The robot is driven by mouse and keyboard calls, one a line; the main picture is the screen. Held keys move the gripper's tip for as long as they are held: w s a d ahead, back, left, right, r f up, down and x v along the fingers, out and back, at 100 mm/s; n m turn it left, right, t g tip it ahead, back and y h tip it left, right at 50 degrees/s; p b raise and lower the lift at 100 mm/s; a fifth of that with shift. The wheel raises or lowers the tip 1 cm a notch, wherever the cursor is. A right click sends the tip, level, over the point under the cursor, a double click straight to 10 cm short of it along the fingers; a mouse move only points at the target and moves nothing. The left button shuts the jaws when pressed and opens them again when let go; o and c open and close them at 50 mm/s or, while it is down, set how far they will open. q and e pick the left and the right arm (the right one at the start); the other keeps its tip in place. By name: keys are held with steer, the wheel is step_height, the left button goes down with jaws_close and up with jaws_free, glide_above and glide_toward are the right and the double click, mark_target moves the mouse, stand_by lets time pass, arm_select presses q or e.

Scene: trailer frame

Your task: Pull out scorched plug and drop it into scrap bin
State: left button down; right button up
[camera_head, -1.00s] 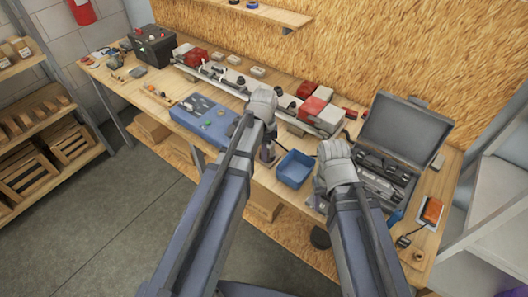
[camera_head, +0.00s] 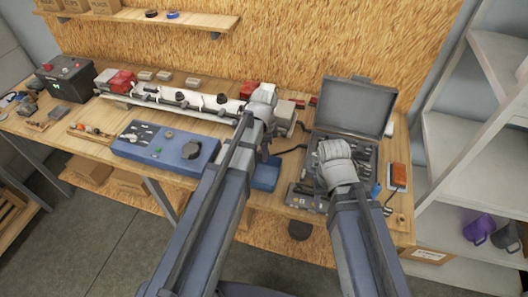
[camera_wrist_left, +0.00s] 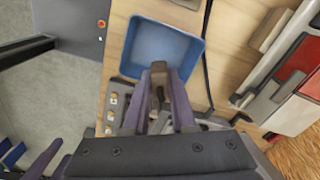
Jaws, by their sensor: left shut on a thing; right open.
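The blue scrap bin (camera_head: 265,177) stands at the bench's front edge, partly hidden by my left arm in the head view. In the left wrist view the bin (camera_wrist_left: 140,48) looks empty inside. My left gripper (camera_head: 266,152) is at the bin. In the wrist view its fingers (camera_wrist_left: 160,98) are shut on a small dark, brownish piece, likely the scorched plug (camera_wrist_left: 157,92). The piece appears in front of the bin's near rim; its height above the bin is unclear. My right gripper (camera_head: 322,188) is open by the toolcase, its fingers mostly hidden by the wrist.
An open grey toolcase (camera_head: 355,110) stands right of the bin. A long white rail with red-ended parts (camera_head: 185,97) runs along the back. A blue panel box (camera_head: 165,148) sits left of the bin. An orange device (camera_head: 398,175) lies at the right end.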

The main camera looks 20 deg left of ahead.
arm_select(q)
steer(key=shift+d+r, duration=0.15)
steer(key=shift+f, duration=0.2)
steer(key=b, duration=1)
glide_above(264, 177)
step_height(264, 177, down, 9)
steer(key=shift+f, duration=0.2)
steer(key=shift+f, duration=0.15)
stand_by(0.6)
stand_by(0.3)
steer(key=c, duration=0.7)
jaws_free()
steer(key=shift+o, duration=0.6)
steer(key=o, duration=0.3)
